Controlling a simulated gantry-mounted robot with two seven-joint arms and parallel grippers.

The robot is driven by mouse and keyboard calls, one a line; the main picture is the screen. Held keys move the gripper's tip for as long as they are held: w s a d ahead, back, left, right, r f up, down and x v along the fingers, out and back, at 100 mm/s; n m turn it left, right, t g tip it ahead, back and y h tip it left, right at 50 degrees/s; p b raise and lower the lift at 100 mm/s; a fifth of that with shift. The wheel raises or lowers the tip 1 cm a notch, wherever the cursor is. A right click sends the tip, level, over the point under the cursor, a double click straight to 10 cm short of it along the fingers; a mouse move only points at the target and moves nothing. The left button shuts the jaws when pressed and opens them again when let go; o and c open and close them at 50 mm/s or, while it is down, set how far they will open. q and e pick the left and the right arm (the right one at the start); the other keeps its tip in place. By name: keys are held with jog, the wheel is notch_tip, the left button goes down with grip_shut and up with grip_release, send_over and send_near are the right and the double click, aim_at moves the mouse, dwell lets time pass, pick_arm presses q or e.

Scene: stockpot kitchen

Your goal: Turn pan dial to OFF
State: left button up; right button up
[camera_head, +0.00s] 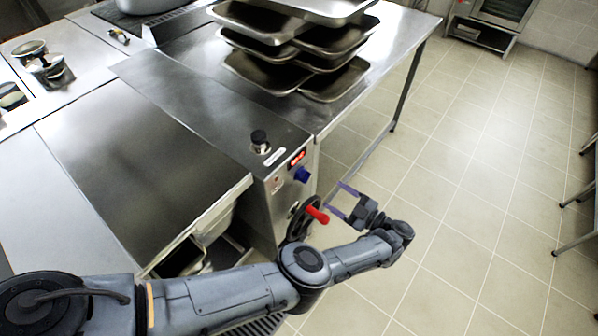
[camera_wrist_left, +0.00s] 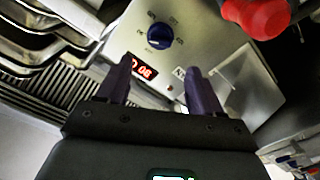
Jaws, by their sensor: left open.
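The pan dial is a blue knob (camera_head: 302,174) on the front panel of the steel cooking unit, beside a small red digital display (camera_head: 297,158). In the left wrist view the dial (camera_wrist_left: 160,36) sits above the gripper's fingers, with printed marks around it that are too small to read for sure. My left gripper (camera_head: 342,201) is open and empty, in front of the panel and to the right of the dial, apart from it. Its two purple fingers (camera_wrist_left: 159,86) show in the left wrist view, pointing at the panel. My right gripper is not in view.
A handwheel with a red handle (camera_head: 317,214) stands out below the dial, close to my left arm. Stacked metal trays (camera_head: 292,45) stand on the steel table behind.

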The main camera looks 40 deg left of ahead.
aim_at(304, 176)
pick_arm(q)
jog(key=a+p, duration=0.3)
jog(key=a, duration=0.7)
jog(key=shift+s+p, duration=0.3)
jog(key=shift+s, duration=0.15)
jog(key=c, duration=1)
